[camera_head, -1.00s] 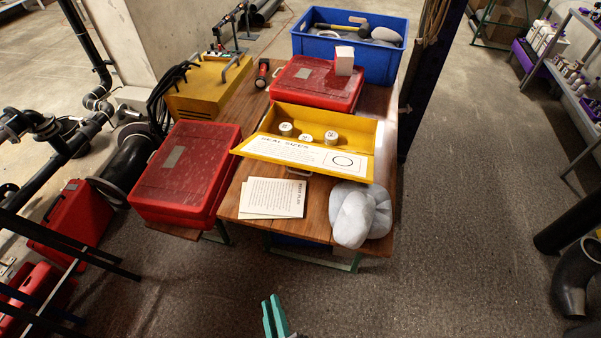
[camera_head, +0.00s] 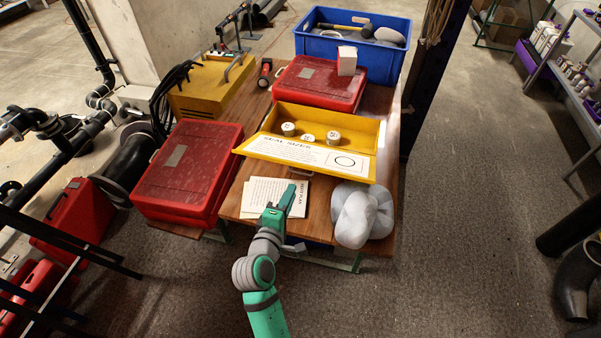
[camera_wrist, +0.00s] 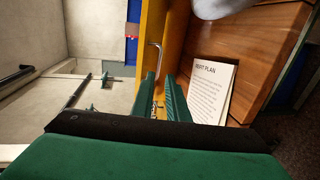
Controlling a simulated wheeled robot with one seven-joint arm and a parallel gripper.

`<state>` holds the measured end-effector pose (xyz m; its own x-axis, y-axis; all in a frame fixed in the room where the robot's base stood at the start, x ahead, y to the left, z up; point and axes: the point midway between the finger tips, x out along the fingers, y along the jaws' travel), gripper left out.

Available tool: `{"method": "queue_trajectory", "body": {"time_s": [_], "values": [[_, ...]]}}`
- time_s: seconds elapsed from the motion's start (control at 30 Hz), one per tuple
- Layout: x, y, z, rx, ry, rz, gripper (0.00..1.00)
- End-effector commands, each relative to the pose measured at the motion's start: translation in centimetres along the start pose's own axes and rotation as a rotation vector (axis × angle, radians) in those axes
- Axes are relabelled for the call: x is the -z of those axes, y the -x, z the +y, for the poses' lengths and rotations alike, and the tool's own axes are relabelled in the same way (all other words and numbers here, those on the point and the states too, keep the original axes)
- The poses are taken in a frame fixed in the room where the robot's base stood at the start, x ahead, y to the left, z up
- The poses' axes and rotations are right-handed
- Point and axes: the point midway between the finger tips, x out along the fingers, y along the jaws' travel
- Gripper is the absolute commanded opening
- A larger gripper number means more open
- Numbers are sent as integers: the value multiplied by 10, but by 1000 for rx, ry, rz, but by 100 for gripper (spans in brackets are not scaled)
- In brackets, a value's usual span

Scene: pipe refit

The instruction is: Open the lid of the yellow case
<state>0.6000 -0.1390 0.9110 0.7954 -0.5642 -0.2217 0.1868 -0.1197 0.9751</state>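The yellow case (camera_head: 372,133) stands on the wooden table, its inside showing from above with three white round pieces (camera_head: 308,138) in it. A sloping front panel carries a "SEAL SIZES" card (camera_head: 305,152); I cannot tell whether this panel is the lid. A metal handle (camera_head: 300,172) shows at the case's front. In the wrist view the yellow case (camera_wrist: 180,30) has a bent metal handle (camera_wrist: 156,58) just beyond my fingertips. My gripper (camera_head: 293,191) is in front of the case, over the papers; its fingers (camera_wrist: 164,85) are apart in the wrist view, with nothing clearly held.
Papers (camera_head: 258,195) lie on the table (camera_head: 236,206). A grey cloth-like bundle (camera_head: 362,215) sits at the front right corner. Red cases stand left (camera_head: 188,170) and behind (camera_head: 310,85); a white block (camera_head: 347,61) rests on the rear one. A blue crate (camera_head: 378,66) is at the back.

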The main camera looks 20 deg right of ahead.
Motion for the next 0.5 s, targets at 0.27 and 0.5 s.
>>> {"method": "queue_trajectory", "body": {"time_s": [0.27,0.5], "values": [[-2,-26,4,-1,7,-12,14],[-2,-69,4,-1,5,-11,14]]}}
